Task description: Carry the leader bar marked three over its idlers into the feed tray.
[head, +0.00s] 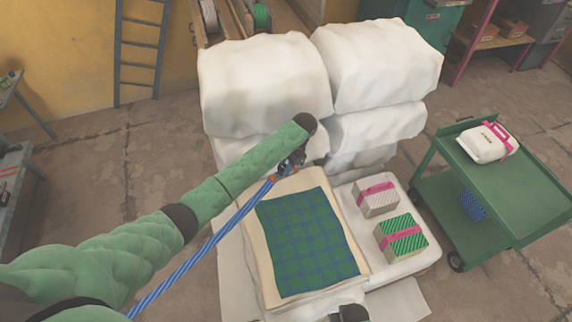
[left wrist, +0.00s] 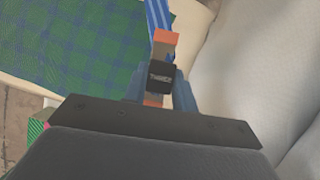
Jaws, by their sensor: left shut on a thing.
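My left gripper (head: 289,163) is shut on a short brown bar with orange ends. The bar (left wrist: 166,40) shows in the left wrist view between the fingers, with a dark label too small to read. A blue striped band runs from the bar; in the head view this band (head: 205,245) slants down to the lower left, beside my arm. The gripper is above the far edge of the cream pad, near the white bundles. I cannot make out the idlers or the feed tray. My right gripper cannot be made out.
A green-blue checked cloth (head: 305,245) lies on the cream pad. Large white bundles (head: 262,88) stand just beyond the gripper. Two strapped boxes (head: 376,198) (head: 402,238) sit to the right, with a green cart (head: 530,192) further right. A dark object (head: 350,313) shows at the bottom edge.

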